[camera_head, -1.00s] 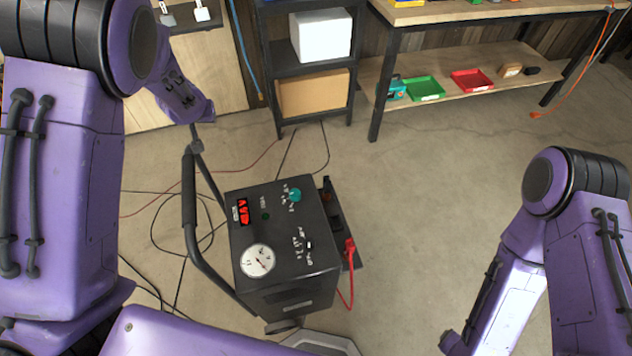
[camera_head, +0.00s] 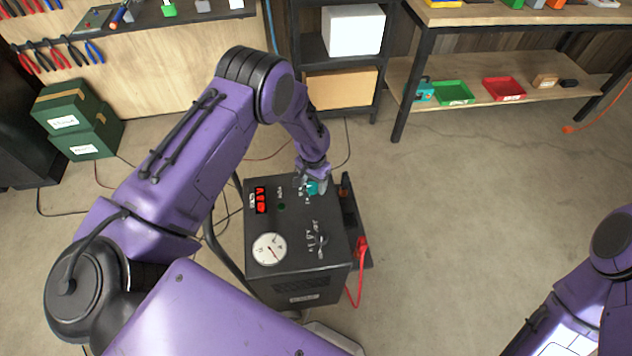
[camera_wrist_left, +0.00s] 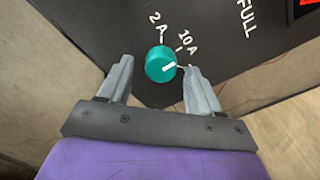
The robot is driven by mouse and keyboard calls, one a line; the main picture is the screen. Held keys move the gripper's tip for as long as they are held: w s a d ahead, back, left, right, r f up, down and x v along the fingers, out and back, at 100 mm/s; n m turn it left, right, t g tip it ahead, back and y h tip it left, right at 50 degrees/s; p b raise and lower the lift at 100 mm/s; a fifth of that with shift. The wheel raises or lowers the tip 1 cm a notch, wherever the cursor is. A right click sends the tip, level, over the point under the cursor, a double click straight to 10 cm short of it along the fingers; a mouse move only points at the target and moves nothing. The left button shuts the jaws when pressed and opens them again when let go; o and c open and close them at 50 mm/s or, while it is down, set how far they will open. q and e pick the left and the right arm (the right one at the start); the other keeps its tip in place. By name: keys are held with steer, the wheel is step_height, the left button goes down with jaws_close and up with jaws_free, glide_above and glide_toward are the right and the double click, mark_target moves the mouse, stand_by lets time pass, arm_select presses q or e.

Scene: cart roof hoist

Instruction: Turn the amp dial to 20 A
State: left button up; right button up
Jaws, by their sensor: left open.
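The amp dial is a round teal knob (camera_wrist_left: 160,64) on the top panel of the black charger cart (camera_head: 262,222). In the head view the dial (camera_head: 318,188) is partly covered by my left gripper (camera_head: 312,180). In the left wrist view my left gripper (camera_wrist_left: 155,80) is open, with one finger on each side of the dial and gaps visible between. The dial's white pointer aims right, toward the right finger, below the 10 A mark. The 2 A and 10 A labels show; any label behind the finger is hidden. My right gripper is out of view.
The panel also has a red display (camera_head: 261,200), a white round gauge (camera_head: 269,249) and a second selector (camera_head: 317,239). A red clamp and cable (camera_head: 361,247) hang at the cart's right side. Dark cables lie on the floor. Shelving (camera_head: 335,73) stands behind; floor to the right is clear.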

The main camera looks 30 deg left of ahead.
arm_select(q)
steer(key=shift+f, duration=0.25)
steer(key=shift+s+f, duration=0.1)
